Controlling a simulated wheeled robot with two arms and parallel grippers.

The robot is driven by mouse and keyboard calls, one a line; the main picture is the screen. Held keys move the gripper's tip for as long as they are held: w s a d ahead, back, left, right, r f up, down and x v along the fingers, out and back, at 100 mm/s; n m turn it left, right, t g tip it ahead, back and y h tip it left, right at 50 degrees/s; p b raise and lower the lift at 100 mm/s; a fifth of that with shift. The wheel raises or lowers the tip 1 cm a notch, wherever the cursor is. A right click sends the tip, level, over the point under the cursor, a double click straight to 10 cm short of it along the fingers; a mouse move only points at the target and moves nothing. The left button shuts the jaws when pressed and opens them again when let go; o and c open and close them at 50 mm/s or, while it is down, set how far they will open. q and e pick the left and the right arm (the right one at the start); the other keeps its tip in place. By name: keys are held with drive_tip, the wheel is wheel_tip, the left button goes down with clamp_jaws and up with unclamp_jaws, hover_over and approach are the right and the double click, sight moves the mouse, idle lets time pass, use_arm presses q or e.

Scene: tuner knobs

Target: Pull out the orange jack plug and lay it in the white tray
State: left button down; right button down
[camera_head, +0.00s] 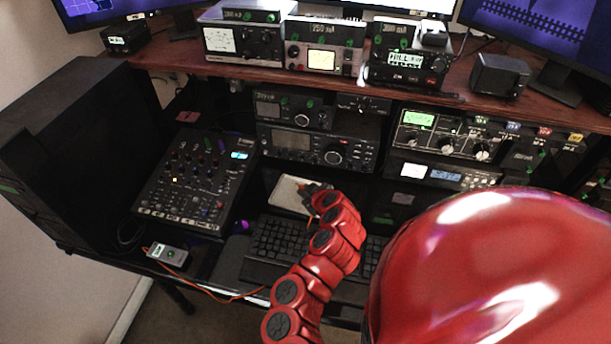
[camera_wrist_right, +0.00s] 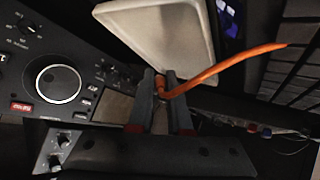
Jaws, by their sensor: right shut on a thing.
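My right gripper (camera_head: 313,189) is at the right part of the white tray (camera_head: 283,196) in the head view. In the right wrist view the gripper (camera_wrist_right: 162,84) is shut on the orange jack plug (camera_wrist_right: 168,84), right by the near edge of the tray (camera_wrist_right: 150,40). The orange cable runs off the plug to the right there. The plug is mostly hidden between the fingers, and I cannot tell whether it touches the tray. The tray looks empty where it shows. My left gripper is not in view.
A black keyboard (camera_head: 278,240) lies in front of the tray. Radio units (camera_head: 318,147) stand close behind it, and a mixer (camera_head: 195,178) is to the left. A small grey device (camera_head: 167,254) sits at the desk's left front, with orange cable running from it along the front.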

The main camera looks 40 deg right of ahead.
drive_tip(key=shift+f, duration=0.6)
drive_tip(key=shift+f+b, duration=0.7)
drive_tip(key=shift+b, duration=0.25)
